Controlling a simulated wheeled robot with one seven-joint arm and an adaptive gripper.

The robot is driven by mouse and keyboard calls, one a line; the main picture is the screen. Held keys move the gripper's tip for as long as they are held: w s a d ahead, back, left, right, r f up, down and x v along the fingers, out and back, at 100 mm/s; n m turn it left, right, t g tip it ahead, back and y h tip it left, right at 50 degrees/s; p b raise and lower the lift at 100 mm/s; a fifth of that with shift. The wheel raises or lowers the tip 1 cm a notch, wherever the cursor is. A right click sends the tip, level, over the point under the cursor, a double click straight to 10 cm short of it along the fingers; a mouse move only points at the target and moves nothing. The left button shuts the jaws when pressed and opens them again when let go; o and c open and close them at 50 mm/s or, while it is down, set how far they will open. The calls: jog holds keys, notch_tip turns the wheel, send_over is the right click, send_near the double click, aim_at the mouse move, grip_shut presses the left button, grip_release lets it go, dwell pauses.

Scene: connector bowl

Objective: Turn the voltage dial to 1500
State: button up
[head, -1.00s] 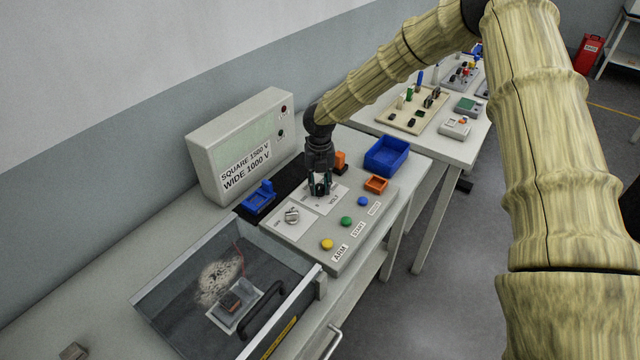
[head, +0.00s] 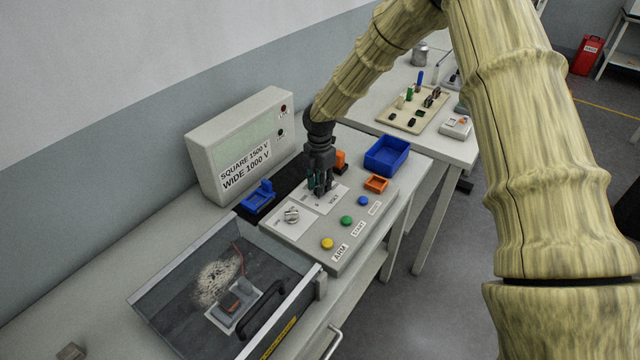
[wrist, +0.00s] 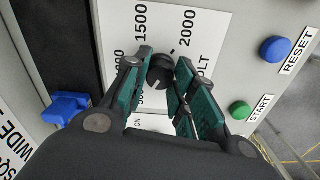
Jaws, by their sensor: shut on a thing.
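The voltage dial (wrist: 160,72) is a small black knob on a white plate marked 1500, 2000 and VOLT in the wrist view; lower numbers are partly covered by my fingers. A light mark shows on the knob's lower side, but I cannot tell exactly which number it points at. My gripper (wrist: 161,82) has its teal finger pads on either side of the knob and is shut on it. In the head view my gripper (head: 317,190) points down onto the control panel (head: 345,245), and the dial is hidden behind the fingers.
A grey dial (head: 292,215) sits left of my gripper. Yellow (head: 327,243), green (head: 346,221) and blue (head: 363,201) buttons line the panel's front. A display box (head: 240,145) reads SQUARE 1500 V, WIDE 1000 V.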

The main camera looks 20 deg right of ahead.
jog(key=m, duration=0.3)
jog(key=shift+w+m, duration=0.1)
jog(key=shift+m, duration=0.3)
jog(key=m, duration=0.3)
jog(key=shift+r+m+b, duration=0.1)
jog(key=shift+m+b, duration=0.2)
jog(key=shift+b, duration=0.05)
jog(key=m, duration=0.3)
jog(key=shift+m, duration=0.3)
jog(key=m, duration=0.3)
jog(key=shift+m+b, duration=0.3)
jog(key=shift+b, duration=0.05)
jog(key=m, duration=0.5)
jog(key=shift+m, duration=2.5)
jog(key=o, duration=1)
